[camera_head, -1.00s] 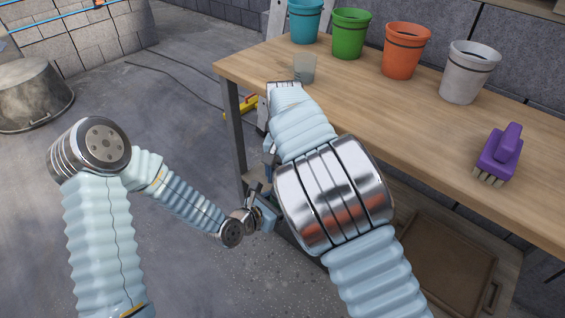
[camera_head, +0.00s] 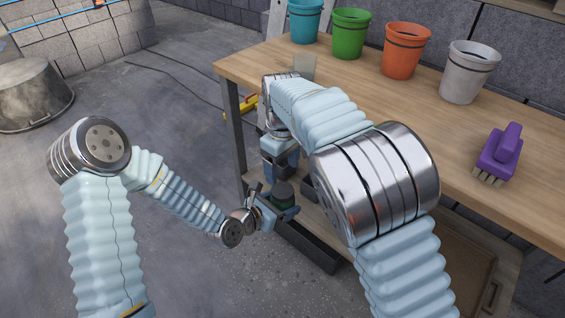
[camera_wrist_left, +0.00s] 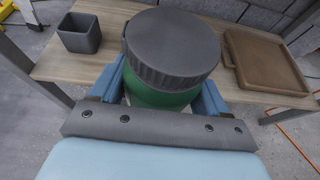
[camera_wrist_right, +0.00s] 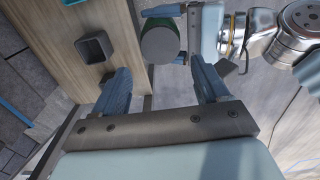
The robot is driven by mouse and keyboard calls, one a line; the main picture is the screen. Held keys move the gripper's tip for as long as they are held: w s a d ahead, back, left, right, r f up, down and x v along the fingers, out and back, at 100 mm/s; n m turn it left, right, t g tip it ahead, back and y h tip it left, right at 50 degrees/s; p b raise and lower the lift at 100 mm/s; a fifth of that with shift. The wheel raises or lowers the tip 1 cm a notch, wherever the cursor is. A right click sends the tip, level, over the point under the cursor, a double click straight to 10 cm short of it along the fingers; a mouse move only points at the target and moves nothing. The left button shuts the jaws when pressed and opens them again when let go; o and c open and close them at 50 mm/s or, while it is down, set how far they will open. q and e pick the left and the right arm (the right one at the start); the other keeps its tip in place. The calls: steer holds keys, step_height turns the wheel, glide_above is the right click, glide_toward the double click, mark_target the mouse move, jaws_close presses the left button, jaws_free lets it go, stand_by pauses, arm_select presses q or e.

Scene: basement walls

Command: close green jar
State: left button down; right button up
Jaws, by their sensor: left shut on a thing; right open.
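The green jar (camera_wrist_left: 158,97) is held upright in my left gripper (camera_head: 277,208), with one blue finger on each side of its body. A dark grey ribbed lid (camera_wrist_left: 172,48) sits on top of the jar; I cannot tell how tightly. The lid also shows in the head view (camera_head: 283,188), beside the table's near left end and below its top. My right gripper (camera_head: 281,162) is open and empty, just above the lid and pointing down. In the right wrist view the lid (camera_wrist_right: 160,44) lies beyond the spread fingers, apart from them.
The wooden table (camera_head: 400,115) holds a clear cup (camera_head: 304,67), several coloured buckets and a purple brush (camera_head: 501,151). On the shelf below are a brown tray (camera_wrist_left: 262,60) and a small grey square container (camera_wrist_left: 79,33). Open floor lies left of the table.

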mark_target(282, 190)
step_height(282, 190, down, 7)
steer(key=shift+f, duration=0.1)
stand_by(0.3)
steer(key=c, duration=0.9)
steer(key=m, duration=0.5)
steer(key=shift+m, duration=0.4)
steer(key=m, duration=0.5)
steer(key=shift+m, duration=0.4)
steer(key=o, duration=1.2)
steer(key=shift+c, duration=0.2)
